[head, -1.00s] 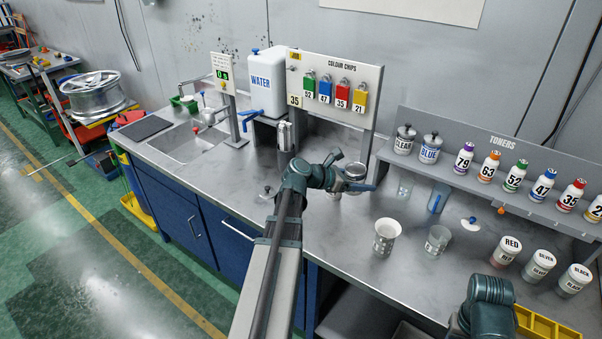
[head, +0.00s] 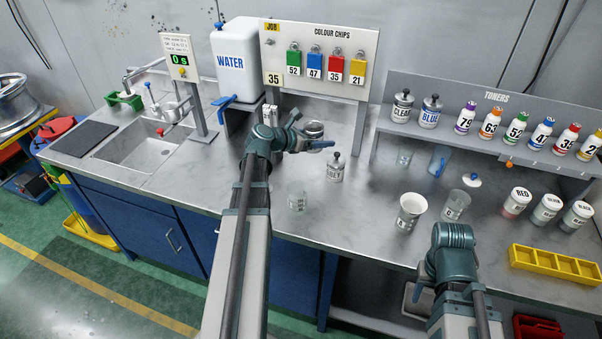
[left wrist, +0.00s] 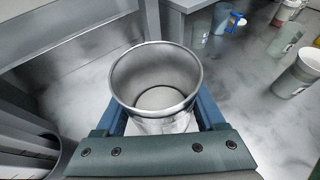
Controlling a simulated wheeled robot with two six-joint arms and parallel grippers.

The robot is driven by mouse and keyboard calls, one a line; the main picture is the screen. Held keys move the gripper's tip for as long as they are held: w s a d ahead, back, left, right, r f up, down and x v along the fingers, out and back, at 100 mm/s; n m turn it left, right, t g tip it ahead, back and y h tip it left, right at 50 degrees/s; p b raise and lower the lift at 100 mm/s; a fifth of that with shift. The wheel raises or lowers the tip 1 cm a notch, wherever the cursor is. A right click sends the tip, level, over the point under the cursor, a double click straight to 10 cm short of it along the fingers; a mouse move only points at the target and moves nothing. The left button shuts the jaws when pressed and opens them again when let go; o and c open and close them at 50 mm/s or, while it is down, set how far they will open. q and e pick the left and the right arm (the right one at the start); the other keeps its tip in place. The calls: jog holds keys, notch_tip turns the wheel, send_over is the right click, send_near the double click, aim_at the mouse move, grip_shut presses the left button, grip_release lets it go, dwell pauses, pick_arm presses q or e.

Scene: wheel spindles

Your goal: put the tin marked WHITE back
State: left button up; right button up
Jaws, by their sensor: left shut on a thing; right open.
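My left gripper (head: 312,144) is shut on an open-topped metal cup (head: 313,129), held over the bench. In the left wrist view the cup (left wrist: 156,80) sits upright between the jaws and looks empty. A tin with a black knob (head: 335,169) stands on the bench just right of this gripper; its label is too small to read surely. Tins marked CLEAR (head: 402,107) and BLUE (head: 430,112) stand on the toner shelf. I cannot make out the word WHITE on any tin. My right gripper (head: 420,286) is open, low by the bench front, mostly hidden by its arm.
A clear beaker (head: 297,196) stands near my left arm. The shelf (head: 480,145) holds numbered bottles. A yellow tray (head: 553,268) lies at the front right.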

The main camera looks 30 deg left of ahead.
aim_at(309, 166)
pick_arm(q)
jog(key=w+a+f+n+t+y+b, duration=0.1)
jog(key=w+a+f+n+y+b, duration=0.1)
jog(key=w+a+f+y+b, duration=0.25)
jog(key=shift+h, duration=0.85)
jog(key=f+b, duration=0.2)
jog(key=f, duration=0.1)
jog(key=f+b, duration=0.3)
jog(key=s+a+f+b, duration=0.1)
jog(key=f+b, duration=0.2)
jog(key=f, duration=0.1)
pick_arm(e)
notch_tip(309, 166, down, 15)
jog(key=shift+r, duration=0.2)
pick_arm(q)
jog(key=shift+b, duration=0.3)
jog(key=shift+f, duration=0.2)
jog(key=o, duration=1.6)
jog(key=shift+r, duration=0.1)
pick_arm(e)
jog(key=shift+f, duration=0.15)
